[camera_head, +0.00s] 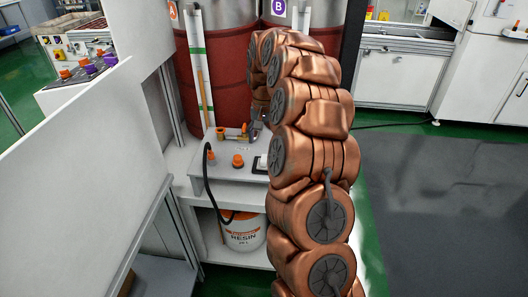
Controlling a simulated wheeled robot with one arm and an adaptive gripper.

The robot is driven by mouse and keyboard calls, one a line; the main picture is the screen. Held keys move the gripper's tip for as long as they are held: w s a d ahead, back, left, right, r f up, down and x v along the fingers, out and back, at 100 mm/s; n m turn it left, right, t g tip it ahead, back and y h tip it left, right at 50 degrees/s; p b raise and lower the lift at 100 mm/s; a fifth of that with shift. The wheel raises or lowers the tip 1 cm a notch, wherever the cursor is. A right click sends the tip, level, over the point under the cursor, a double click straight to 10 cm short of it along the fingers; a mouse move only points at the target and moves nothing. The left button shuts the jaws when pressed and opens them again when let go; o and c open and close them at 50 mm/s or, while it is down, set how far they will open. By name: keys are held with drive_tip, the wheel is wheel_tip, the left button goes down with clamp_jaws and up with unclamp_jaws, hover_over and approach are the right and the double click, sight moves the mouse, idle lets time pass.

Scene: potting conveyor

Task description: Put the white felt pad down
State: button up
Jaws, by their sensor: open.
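A small white piece with a dark edge (262,163) lies on the grey bench top, right against the outline of my arm. It may be the white felt pad, but it is too small and too covered to be sure. My gripper (257,126) is low over the back of the bench, beside an orange and brass valve fitting (234,134). Only a small grey part of it shows, and my copper arm hides the rest. The gripper is open, and I see nothing held in it.
The grey bench (220,168) carries orange knobs (238,160) and a black hose (208,185). A resin bucket (243,232) stands on the shelf below. Two red drums (220,75) stand behind. A white panel (70,185) closes the left side. The dark floor mat (450,200) at right is clear.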

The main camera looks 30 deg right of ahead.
wheel_tip(320, 180, up, 3)
drive_tip(key=shift+r, duration=0.1)
drive_tip(key=s+a+r+n, duration=0.2)
drive_tip(key=s+a+n, duration=0.1)
drive_tip(key=s+a, duration=0.5)
drive_tip(key=s+a+r+n, duration=0.2)
drive_tip(key=s+a+r, duration=0.1)
drive_tip(key=s+a, duration=0.55)
drive_tip(key=s+a+f+n+g, duration=0.1)
drive_tip(key=s+a+f, duration=0.1)
drive_tip(key=s, duration=0.8)
drive_tip(key=s+a+f+n, duration=0.2)
drive_tip(key=s+a, duration=0.3)
drive_tip(key=s, duration=0.6)
drive_tip(key=shift+s+a+f+g, duration=0.2)
drive_tip(key=shift+f+g, duration=0.2)
